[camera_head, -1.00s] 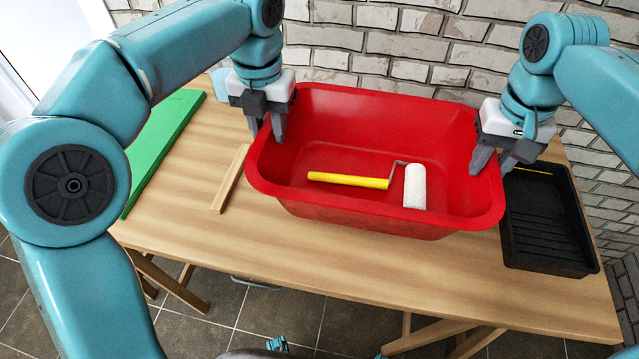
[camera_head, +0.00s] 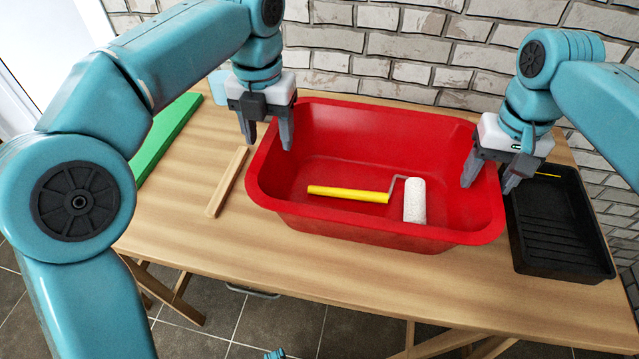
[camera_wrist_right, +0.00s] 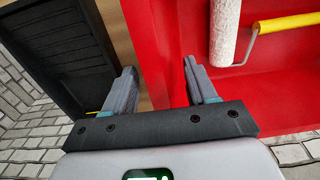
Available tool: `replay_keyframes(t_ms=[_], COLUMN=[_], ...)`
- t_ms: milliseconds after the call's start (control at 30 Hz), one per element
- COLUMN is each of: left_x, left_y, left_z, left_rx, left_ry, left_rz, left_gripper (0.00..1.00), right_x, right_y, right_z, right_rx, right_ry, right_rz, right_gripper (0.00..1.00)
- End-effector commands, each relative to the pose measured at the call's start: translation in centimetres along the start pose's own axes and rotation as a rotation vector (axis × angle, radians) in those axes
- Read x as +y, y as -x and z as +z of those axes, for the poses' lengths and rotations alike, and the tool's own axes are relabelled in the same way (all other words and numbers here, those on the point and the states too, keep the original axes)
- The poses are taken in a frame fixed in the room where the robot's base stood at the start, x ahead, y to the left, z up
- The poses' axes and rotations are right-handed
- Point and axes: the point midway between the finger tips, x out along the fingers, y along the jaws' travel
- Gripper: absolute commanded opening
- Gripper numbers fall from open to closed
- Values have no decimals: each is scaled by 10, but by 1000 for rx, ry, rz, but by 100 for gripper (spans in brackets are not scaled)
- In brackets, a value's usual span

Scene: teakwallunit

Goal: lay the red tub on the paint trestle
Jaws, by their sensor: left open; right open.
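The red tub (camera_head: 370,228) stands upright and appears to rest on the wooden top of the paint trestle (camera_head: 200,230). A paint roller (camera_head: 350,194) with a yellow handle and white sleeve lies inside it. My left gripper (camera_head: 268,140) is open at the tub's left rim, its fingers apart on either side. My right gripper (camera_head: 488,184) is open at the right rim. In the right wrist view, one finger of the right gripper (camera_wrist_right: 165,90) is over the inside of the red tub (camera_wrist_right: 260,90) and the other is outside, with a gap around the rim.
A black paint tray (camera_head: 560,262) lies close to the tub's right side. A wooden stick (camera_head: 228,182) and a green board (camera_head: 172,135) lie to the left. A brick wall (camera_head: 400,50) stands behind the trestle. Bare wood runs along the front edge.

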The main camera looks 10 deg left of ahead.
Motion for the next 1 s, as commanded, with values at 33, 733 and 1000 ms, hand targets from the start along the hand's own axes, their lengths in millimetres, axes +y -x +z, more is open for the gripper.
replay_keyframes(t_ms=[33,733,1000], left_x=[-1,-1,-1], left_y=[10,53,53], left_z=[1,0,0], left_rx=[-5,1,1], left_ry=[0,-2,-2], left_rz=[-2,-1,-1], left_gripper=[57,57,57], right_x=[0,0,0], right_y=[0,53,74], right_z=[0,-1,0], right_rx=[0,4,0], right_ry=[-1,-1,0], right_rz=[0,-1,1], right_gripper=[57,57,57])
